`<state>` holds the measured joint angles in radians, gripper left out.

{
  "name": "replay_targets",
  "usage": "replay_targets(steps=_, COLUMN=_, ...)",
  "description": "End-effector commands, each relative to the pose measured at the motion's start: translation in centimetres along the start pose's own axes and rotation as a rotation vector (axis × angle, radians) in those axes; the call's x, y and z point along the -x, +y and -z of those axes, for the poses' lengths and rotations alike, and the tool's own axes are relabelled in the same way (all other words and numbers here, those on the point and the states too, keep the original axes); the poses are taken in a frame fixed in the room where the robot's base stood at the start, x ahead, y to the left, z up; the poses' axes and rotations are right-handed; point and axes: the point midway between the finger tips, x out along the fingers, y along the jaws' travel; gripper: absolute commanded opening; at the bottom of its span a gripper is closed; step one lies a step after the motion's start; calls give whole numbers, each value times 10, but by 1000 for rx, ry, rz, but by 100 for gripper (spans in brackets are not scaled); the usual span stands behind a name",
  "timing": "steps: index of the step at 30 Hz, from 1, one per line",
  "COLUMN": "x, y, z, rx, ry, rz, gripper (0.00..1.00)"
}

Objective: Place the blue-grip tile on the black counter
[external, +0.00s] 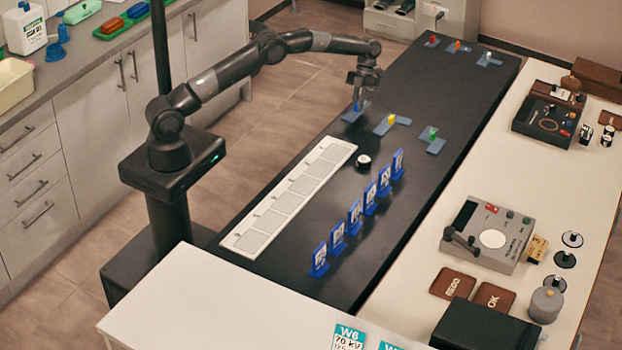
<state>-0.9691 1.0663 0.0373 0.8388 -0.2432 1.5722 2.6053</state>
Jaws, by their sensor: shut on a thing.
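The blue-grip tile (350,116) is a flat grey-blue piece with an upright blue grip. It is at the left edge area of the black counter (330,210), below my gripper. My gripper (358,99) points down and is shut on the blue grip. I cannot tell whether the tile touches the counter or hangs just above it. The grip is partly hidden by the fingers.
A yellow-grip tile (385,125) and a green-grip tile (435,145) lie to the right. Several more tiles lie at the far end. A white slotted tray (332,141), a small black round item (363,161) and several blue stands (354,217) occupy the nearer counter.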

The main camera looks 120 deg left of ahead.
Motion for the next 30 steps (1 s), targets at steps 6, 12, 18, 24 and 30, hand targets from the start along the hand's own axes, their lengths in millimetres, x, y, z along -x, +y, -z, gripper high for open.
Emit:
replay_targets(steps=6, x=-14, y=1, z=-8, rx=0, ry=2, rz=-1, gripper=0)
replay_targets(steps=12, x=-37, y=1, z=-17, rx=1, ry=0, rz=0, gripper=0)
replay_targets(steps=18, x=-37, y=1, z=-17, rx=0, ry=0, rz=1, gripper=0)
replay_targets(steps=24, x=-39, y=1, z=-18, rx=1, ry=0, rz=0, gripper=19)
replay_targets(steps=30, x=-39, y=1, z=-18, rx=1, ry=0, rz=0, gripper=35)
